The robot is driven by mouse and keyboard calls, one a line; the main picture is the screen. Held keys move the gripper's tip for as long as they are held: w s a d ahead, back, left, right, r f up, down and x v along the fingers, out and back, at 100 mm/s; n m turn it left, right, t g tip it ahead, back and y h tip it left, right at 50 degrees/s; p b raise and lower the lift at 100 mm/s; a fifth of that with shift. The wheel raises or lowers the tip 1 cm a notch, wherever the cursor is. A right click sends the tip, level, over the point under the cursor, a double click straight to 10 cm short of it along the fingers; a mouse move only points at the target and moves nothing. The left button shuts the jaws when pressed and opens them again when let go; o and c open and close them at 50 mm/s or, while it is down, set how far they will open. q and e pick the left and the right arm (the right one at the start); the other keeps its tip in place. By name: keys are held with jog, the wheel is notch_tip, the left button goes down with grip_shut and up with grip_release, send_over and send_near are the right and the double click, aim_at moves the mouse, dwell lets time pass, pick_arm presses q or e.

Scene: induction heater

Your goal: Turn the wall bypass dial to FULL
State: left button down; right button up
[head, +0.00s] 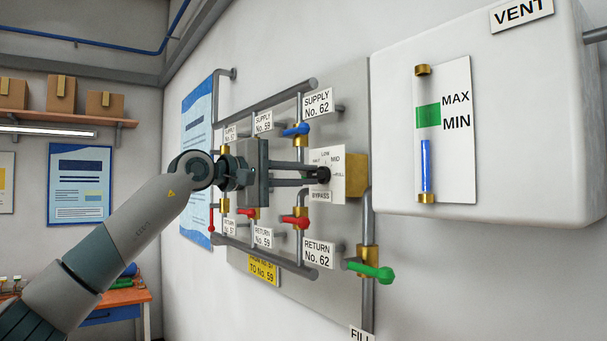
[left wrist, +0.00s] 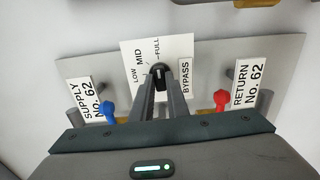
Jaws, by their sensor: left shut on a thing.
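The bypass dial is a small black knob (head: 323,174) on a white plate (head: 328,190) marked LOW, MID, FULL and BYPASS. My left gripper (head: 314,175) reaches it from the left, with its two long fingers shut on the knob. In the left wrist view the knob (left wrist: 158,72) sits between the fingertips (left wrist: 159,84). The FULL mark is above it, and LOW and MID are at its upper left. The knob's pointer is too small to read with certainty. My right gripper is not in view.
Blue (head: 296,130), red (head: 295,221) and green (head: 372,271) valve handles stand out from the pipes around the dial. A brass block (head: 355,174) is behind the dial plate. A white vent tank (head: 540,130) juts out at the right.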

pick_arm(q)
jog(key=shift+m, duration=0.3)
jog(key=c, duration=1.7)
grip_release()
jog(key=shift+s+a, duration=0.1)
jog(key=shift+s+a+f, duration=0.1)
jog(key=shift+a, duration=0.1)
jog(key=shift+b+v, duration=3.95)
jog(key=shift+v, duration=4.4)
